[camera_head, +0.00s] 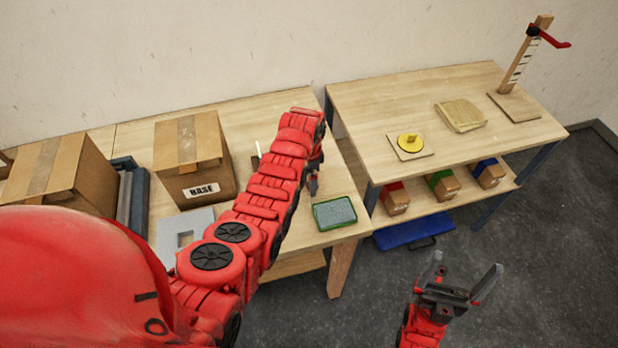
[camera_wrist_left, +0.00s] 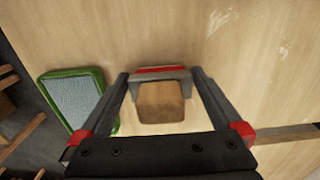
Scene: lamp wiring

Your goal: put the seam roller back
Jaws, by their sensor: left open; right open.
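My left gripper (camera_head: 313,184) points down over the near table, up and left of the green tray in the head view. In the left wrist view its fingers (camera_wrist_left: 159,88) are apart, with a wood-brown block (camera_wrist_left: 162,103) between them. A grey piece with a red stripe (camera_wrist_left: 160,73) adjoins the block. These may be the seam roller or its holder; I cannot tell which, nor whether a finger touches them. My arm hides this spot in the head view. My right gripper (camera_head: 458,285) is open and empty over the floor.
A green tray with a grey-green pad (camera_head: 334,213) sits at the table's front corner; it also shows in the left wrist view (camera_wrist_left: 75,95). The BASE box (camera_head: 194,158) stands left of my arm. The right table (camera_head: 385,105) holds a yellow disc (camera_head: 409,143).

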